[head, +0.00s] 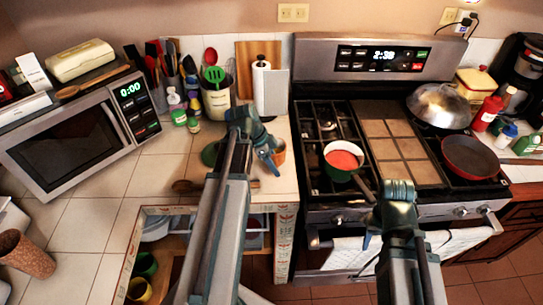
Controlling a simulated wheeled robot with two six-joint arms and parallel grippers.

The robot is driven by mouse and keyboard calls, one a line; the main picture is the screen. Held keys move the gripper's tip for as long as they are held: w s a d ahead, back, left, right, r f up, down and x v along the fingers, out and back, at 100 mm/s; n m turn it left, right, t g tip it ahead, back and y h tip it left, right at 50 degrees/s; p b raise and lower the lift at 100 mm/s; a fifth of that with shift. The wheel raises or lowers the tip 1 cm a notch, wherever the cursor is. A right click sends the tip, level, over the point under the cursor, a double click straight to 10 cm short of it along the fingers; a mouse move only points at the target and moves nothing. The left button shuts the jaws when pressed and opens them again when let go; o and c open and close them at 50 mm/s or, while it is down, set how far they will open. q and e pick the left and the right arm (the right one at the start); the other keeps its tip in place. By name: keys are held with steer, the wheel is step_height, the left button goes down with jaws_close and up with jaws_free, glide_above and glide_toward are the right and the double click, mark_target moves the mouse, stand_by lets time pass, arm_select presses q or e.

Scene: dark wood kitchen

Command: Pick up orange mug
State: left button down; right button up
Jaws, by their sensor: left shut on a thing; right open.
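The orange mug (280,153) is on the tiled counter near its right edge, just left of the stove. It is small in the head view and partly hidden by my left gripper. My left gripper (271,158) is shut on the orange mug, at the mug's left side. I cannot tell whether the mug still touches the counter. My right gripper (374,228) is open and empty, in front of the stove's front edge; its fingertips are partly hidden by its own wrist.
A pot of red food (343,159) sits on the stove, its handle toward my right gripper. A red pan (470,156) is farther right. A utensil holder (217,103) and paper towel roll (262,80) stand behind the mug. An open cabinet below holds a green mug (143,264) and yellow mug (139,289).

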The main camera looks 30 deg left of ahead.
arm_select(q)
steer(key=shift+s+d+r+p, duration=0.2)
steer(key=shift+s+d, duration=1.25)
steer(key=shift+d, duration=0.05)
steer(key=shift+s+d+r+p, duration=0.15)
steer(key=shift+s+d+r, duration=0.05)
steer(key=shift+s+d, duration=1.25)
steer(key=shift+d, duration=0.1)
